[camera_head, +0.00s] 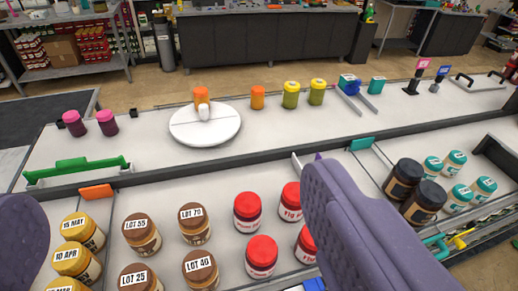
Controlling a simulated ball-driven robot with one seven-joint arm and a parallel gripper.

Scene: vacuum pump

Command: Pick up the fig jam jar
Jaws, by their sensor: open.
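A red-lidded jar (290,204) with a label that seems to read "Fig" stands upright in the near tray, partly hidden behind my right finger. Other red-lidded jars stand close by: one to its left (247,212) and one nearer (261,257), their labels too small to read surely. Another red jar (306,245) is mostly covered by my right finger. My gripper (168,192) is open, with its purple-grey fingers wide apart at the left edge and right of centre.
Brown-lidded jars (142,234) and yellow-lidded jars (78,228) stand left of the red ones. Black-lidded (405,179) and teal-lidded jars (455,163) stand at right. Low dividers (180,170) separate the rows. A white round turntable (205,126) sits on the far strip.

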